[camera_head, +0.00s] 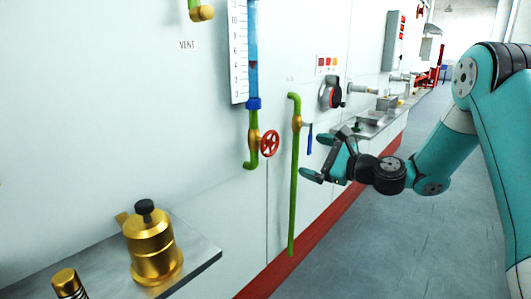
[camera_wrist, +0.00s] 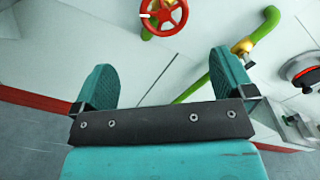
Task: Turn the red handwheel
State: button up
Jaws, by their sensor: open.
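The red handwheel (camera_head: 270,143) is a small spoked wheel on a brass valve (camera_head: 254,141), fitted in a green pipe below a blue sight tube on the wall. In the wrist view the handwheel (camera_wrist: 163,16) is at the top, beyond the fingers and cut off by the upper edge. My gripper (camera_head: 316,157) is to the right of the handwheel in the head view, apart from it. It also shows in the wrist view (camera_wrist: 160,85), with its two teal fingers spread and nothing between them.
A second green pipe (camera_head: 294,190) with a blue-handled valve (camera_head: 308,138) stands between the handwheel and my gripper in the head view. A steel shelf (camera_head: 205,254) with a brass fitting (camera_head: 152,248) is at lower left. The floor (camera_head: 375,240) at right is clear.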

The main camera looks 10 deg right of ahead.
aim_at(271, 143)
jog(key=p+x, duration=0.1)
jog(key=x, duration=0.7)
jog(key=p+x, duration=0.1)
jog(key=x, duration=0.8)
jog(key=shift+w+d, duration=0.25)
jog(key=shift+w, duration=0.1)
jog(key=c, duration=0.7)
